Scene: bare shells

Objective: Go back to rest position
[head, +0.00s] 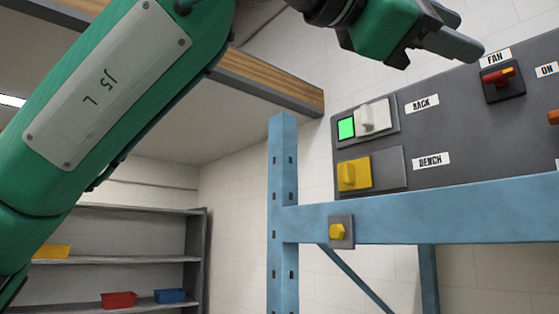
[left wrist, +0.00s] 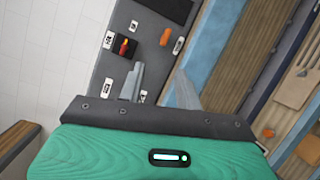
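My left arm (head: 110,95) comes in from the left of the head view and reaches across the top. My left gripper (head: 458,34) is raised in front of the upper part of a grey switch panel (head: 455,115). In the left wrist view the two grey fingers of the left gripper (left wrist: 160,84) stand apart with nothing between them. The panel (left wrist: 112,62) shows behind the fingers there. I cannot tell how far the fingertips are from it. My right gripper is in neither view.
The panel has a white RACK switch (head: 374,117) beside a lit green square, a yellow BENCH switch (head: 354,173) and a red FAN switch (head: 502,76). A blue metal frame (head: 430,215) stands before it. A shelf (head: 120,259) with small bins is at the lower left.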

